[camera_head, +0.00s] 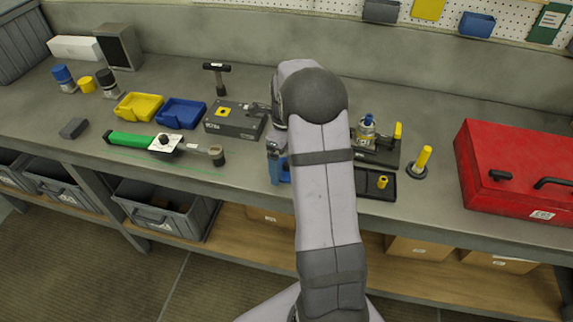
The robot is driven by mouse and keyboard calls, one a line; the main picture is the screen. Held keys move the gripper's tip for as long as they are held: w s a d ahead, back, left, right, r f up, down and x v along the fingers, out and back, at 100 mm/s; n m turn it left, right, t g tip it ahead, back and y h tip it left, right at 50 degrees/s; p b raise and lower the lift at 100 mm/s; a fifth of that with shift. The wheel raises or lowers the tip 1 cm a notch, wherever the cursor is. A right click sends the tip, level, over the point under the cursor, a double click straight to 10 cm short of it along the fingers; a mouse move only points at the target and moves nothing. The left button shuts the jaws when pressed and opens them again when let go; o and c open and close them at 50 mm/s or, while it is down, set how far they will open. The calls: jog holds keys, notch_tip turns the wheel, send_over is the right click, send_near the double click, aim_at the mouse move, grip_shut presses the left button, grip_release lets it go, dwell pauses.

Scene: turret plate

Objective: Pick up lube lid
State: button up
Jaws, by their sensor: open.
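No part is clearly marked as the lube lid, and I cannot tell which one it is. At the far left stand a blue-topped jar (64,76), a small yellow round piece (86,85) and a dark-topped jar (106,80). The gripper is far right of the jars.
Yellow and blue bins (181,113), a green-handled tool (132,140) and a hammer (216,76) lie left of my arm. Right of it are a black fixture (384,157), a black tray (363,190), a yellow-handled tool (422,160) and a red toolbox (520,165).

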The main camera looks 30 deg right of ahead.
jog(key=shift+f, duration=0.4)
jog(key=c, duration=1.1)
jog(key=shift+r, duration=0.1)
